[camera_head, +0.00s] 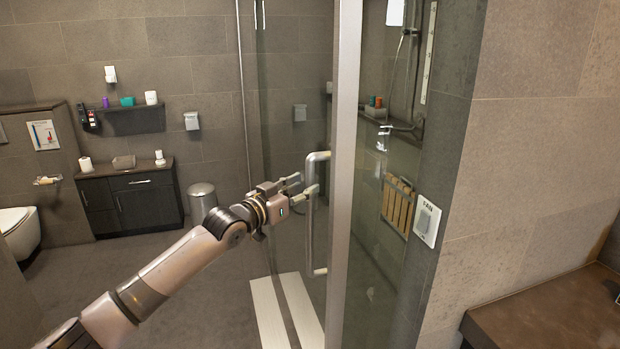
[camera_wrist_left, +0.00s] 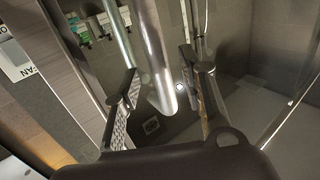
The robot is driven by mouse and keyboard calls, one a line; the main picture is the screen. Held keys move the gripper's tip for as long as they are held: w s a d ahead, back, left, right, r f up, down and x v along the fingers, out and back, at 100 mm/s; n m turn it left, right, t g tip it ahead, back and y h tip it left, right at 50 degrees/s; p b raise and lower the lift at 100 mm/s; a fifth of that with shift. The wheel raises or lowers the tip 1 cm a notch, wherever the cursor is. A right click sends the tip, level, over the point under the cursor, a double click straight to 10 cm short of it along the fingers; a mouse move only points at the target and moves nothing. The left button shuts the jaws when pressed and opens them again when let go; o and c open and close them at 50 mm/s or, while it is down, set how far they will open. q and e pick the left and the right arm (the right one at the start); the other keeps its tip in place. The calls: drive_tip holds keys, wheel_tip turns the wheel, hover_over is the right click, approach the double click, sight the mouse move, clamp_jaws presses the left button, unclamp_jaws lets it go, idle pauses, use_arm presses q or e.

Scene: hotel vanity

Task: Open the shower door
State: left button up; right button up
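The glass shower door (camera_head: 285,105) stands in the middle of the head view, beside a pale vertical frame post (camera_head: 345,150). Its metal bar handle (camera_head: 309,235) is upright, with bent ends. My left gripper (camera_head: 303,184) reaches in from the left and is at the upper part of the handle. In the left wrist view, the two fingers (camera_wrist_left: 163,98) are spread apart, with the shiny curved handle (camera_wrist_left: 152,55) between them. I see gaps between the fingers and the bar. Whether the door is ajar is hard to tell. My right gripper is not in view.
A fan switch (camera_head: 427,221) is on the wall right of the door. A brown counter (camera_head: 550,315) fills the lower right. A bin (camera_head: 202,200) and dark cabinet (camera_head: 140,205) stand at the back. Open floor lies left of the door.

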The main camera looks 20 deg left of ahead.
sight(307, 185)
use_arm(q)
drive_tip(key=shift+x, duration=1.7)
drive_tip(key=shift+c, duration=0.2)
clamp_jaws()
